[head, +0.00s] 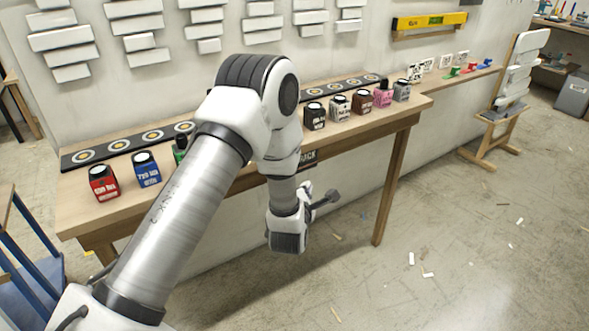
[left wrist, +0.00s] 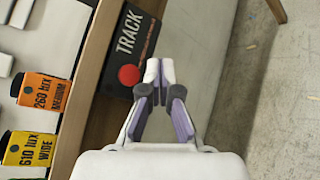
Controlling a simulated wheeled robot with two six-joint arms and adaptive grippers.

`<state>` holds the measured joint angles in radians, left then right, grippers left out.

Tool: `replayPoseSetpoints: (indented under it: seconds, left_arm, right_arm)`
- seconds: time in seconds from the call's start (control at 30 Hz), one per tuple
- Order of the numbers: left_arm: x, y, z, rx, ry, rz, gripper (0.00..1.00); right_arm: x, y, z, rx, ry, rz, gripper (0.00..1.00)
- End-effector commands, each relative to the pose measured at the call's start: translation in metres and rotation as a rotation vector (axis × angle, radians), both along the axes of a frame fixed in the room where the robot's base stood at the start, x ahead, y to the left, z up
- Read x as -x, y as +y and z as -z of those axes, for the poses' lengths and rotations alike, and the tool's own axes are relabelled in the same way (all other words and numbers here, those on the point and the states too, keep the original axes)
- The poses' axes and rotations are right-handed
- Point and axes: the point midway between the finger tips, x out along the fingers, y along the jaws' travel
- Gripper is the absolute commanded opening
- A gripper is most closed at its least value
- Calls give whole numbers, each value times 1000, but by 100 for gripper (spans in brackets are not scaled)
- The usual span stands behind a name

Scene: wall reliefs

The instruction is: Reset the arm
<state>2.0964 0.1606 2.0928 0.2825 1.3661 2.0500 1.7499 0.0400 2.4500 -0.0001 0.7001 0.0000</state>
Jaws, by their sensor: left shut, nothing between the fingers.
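My left arm (head: 190,200) reaches across the table in the head view, bent at the elbow, with its wrist (head: 288,238) hanging in front of the table's front edge. The fingers do not show clearly there. In the left wrist view my left gripper (left wrist: 160,72) is shut and empty, its purple-padded fingers meeting at the tips. Beyond them in that view is a black box marked TRACK (left wrist: 138,45) with a red dot; I cannot tell the gap. My right gripper is in neither view.
The wooden table (head: 75,215) carries colored bottles, including red (head: 103,182) and blue (head: 146,168). Dark strips with round discs (head: 118,146) lie behind. Orange (left wrist: 43,92) and yellow (left wrist: 30,148) labels show in the wrist view. The floor at right is mostly open, with scattered scraps.

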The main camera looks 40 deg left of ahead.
Motion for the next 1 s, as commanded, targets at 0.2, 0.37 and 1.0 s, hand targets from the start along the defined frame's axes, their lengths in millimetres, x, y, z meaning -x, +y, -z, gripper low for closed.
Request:
replayPoseSetpoints:
  seconds: [0.2,0.37,1.0]
  left_arm:
    - [0,0,0,0,0,0,0]
    - [15,-6,9,-6,74,14,0]
    - [354,-114,139,-1133,1177,1887,0]
  right_arm:
    - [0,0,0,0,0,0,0]
    - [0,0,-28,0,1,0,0]
    - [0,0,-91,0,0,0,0]
